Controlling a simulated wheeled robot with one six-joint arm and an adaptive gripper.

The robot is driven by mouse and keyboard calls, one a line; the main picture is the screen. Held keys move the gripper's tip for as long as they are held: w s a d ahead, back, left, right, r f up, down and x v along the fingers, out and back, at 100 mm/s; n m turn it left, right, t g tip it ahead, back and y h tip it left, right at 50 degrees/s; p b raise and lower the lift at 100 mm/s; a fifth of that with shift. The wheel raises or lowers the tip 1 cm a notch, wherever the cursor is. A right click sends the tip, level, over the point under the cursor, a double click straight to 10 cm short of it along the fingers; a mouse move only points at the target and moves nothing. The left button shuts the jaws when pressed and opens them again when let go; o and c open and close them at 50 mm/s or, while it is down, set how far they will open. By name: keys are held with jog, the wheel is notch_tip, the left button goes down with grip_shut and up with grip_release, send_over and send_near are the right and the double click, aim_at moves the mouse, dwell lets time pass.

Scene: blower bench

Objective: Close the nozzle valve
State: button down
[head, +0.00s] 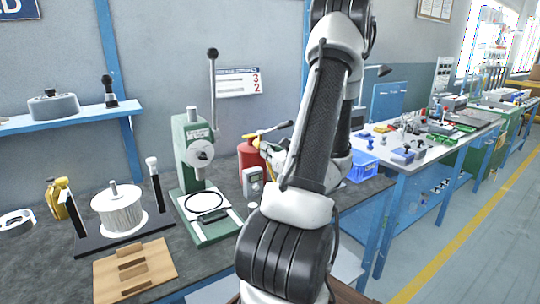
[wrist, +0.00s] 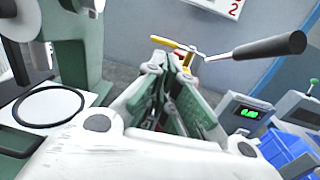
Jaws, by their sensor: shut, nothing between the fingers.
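The nozzle valve (wrist: 187,58) shows in the wrist view as a small yellow fitting beyond my fingers. A yellow bar (wrist: 168,43) runs left from it, and a metal lever with a black grip (wrist: 270,47) points right and slightly up. In the head view the lever (head: 275,130) stands out above a red cylinder (head: 248,158), left of my arm. My gripper (wrist: 186,90) is shut and empty, its fingers pointing toward the valve. I cannot tell whether the fingertips touch it.
A green press (head: 192,150) stands left of the red cylinder. A blue crate (head: 362,168) is to the right. A wooden board (head: 105,277) and a white ribbed cylinder (head: 119,212) are at the left.

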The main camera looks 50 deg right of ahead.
aim_at(249, 136)
jog(key=w+d, duration=0.1)
jog(key=w, duration=0.6)
jog(key=shift+w+d, duration=0.3)
jog(key=shift+w, duration=0.05)
jog(key=shift+w, duration=0.1)
jog(key=shift+w, duration=0.4)
jog(key=shift+r, duration=0.1)
